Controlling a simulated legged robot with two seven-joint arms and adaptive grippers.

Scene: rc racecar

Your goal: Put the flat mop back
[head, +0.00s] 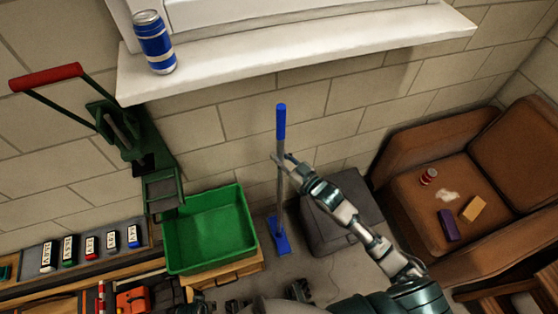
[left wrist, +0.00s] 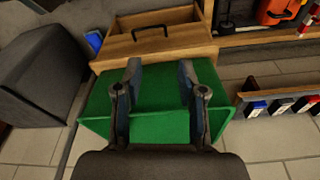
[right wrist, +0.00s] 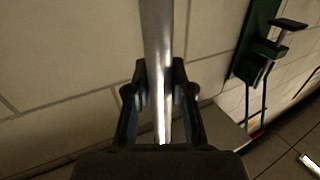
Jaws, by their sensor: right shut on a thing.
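The flat mop stands nearly upright near the wall, with a blue grip (head: 281,122) on top, a grey pole and a flat blue head (head: 279,243) low by the floor. I cannot tell whether the head touches the floor. My right gripper (head: 284,160) is shut on the pole just below the blue grip. In the right wrist view the metal pole (right wrist: 157,45) runs between the fingers of that gripper (right wrist: 160,75). My left gripper (left wrist: 160,70) is open and empty above the green bin (left wrist: 150,105). Part of the blue head (left wrist: 95,40) shows in the left wrist view.
The green bin (head: 168,241) stands left of the mop on a wooden drawer unit (head: 235,272). A grey box (head: 345,235) and brown armchair (head: 400,150) are to the right. A white sill (head: 300,48) with a blue can (head: 154,42) is above. A green red-handled tool (head: 115,125) is by the wall.

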